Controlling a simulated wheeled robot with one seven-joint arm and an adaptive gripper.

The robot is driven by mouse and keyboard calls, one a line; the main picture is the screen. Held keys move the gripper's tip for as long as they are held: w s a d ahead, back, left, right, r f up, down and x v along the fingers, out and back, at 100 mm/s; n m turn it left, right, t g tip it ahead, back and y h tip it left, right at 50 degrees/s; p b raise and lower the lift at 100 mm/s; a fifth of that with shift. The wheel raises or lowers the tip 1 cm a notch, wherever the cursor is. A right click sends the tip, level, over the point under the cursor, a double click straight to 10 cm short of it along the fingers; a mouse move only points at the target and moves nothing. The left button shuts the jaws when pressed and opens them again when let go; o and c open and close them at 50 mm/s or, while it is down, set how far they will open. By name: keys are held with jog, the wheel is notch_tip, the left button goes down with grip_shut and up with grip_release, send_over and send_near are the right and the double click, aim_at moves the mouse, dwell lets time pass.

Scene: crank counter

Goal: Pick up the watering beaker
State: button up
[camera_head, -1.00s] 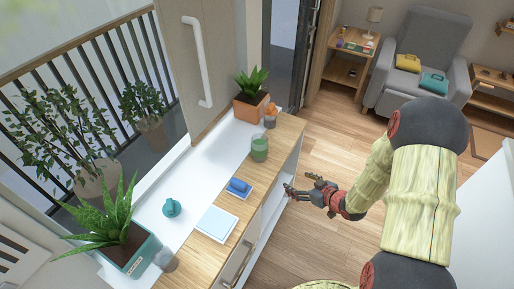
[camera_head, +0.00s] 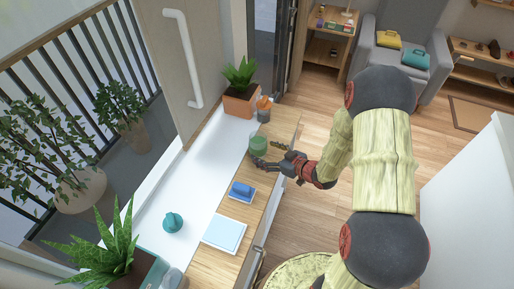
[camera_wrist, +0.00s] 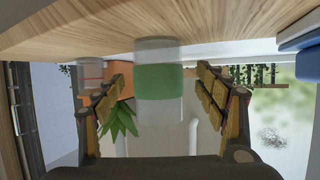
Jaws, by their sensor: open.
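The watering beaker, which I take to be the clear beaker with a green band (camera_head: 258,146), stands upright near the right edge of the wooden counter. In the wrist view, which is upside down, the beaker (camera_wrist: 158,82) shows between the two fingers. My gripper (camera_head: 267,153) is open and empty at the counter's right edge, just in front of the beaker. In the wrist view its fingers (camera_wrist: 160,98) lie to either side of the beaker with gaps; I cannot tell how far in it is.
A blue block (camera_head: 240,189), a pale blue book (camera_head: 224,234) and a teal round pot (camera_head: 172,222) lie nearer. A larger planter (camera_head: 150,270) is at the near left.

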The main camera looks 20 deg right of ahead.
jog(key=x, duration=0.3)
jog(key=b+x, duration=0.1)
jog(key=shift+w+r, duration=0.2)
jog(key=shift+w, duration=0.25)
jog(key=shift+c, duration=0.4)
jog(key=c, duration=1.5)
